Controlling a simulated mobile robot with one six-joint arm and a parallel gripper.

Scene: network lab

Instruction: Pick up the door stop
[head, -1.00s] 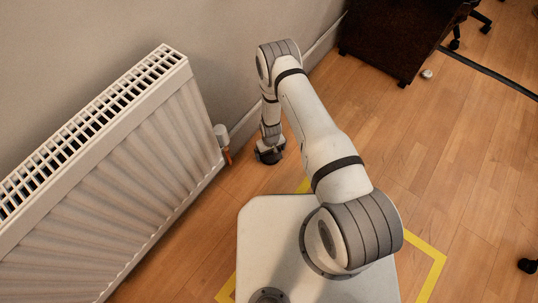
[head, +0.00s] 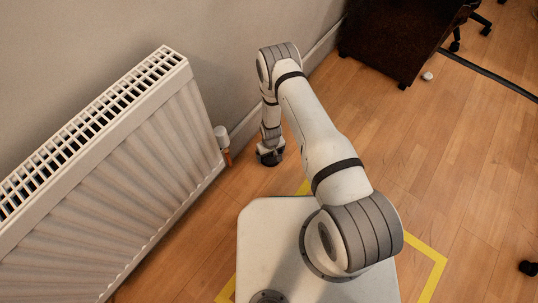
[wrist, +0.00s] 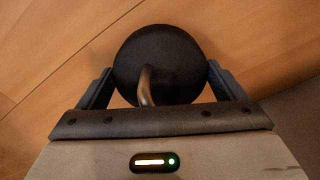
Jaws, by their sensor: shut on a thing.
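The door stop (wrist: 160,55) is a dark, round, domed piece with a curved metal handle rising from it. In the wrist view it sits between the two fingers of my gripper (wrist: 160,82), one on each side of it. My gripper is shut on it. In the head view my gripper (head: 269,158) is low at the wooden floor by the wall, and the door stop can hardly be told apart from it there. I cannot tell whether the door stop touches the floor.
A white radiator (head: 130,165) with a valve (head: 221,136) stands left of my gripper. The wall and skirting board are close behind. A dark cabinet (head: 390,38) stands at the back right. Wooden floor lies open to the right, with a small white object (head: 428,76) on it.

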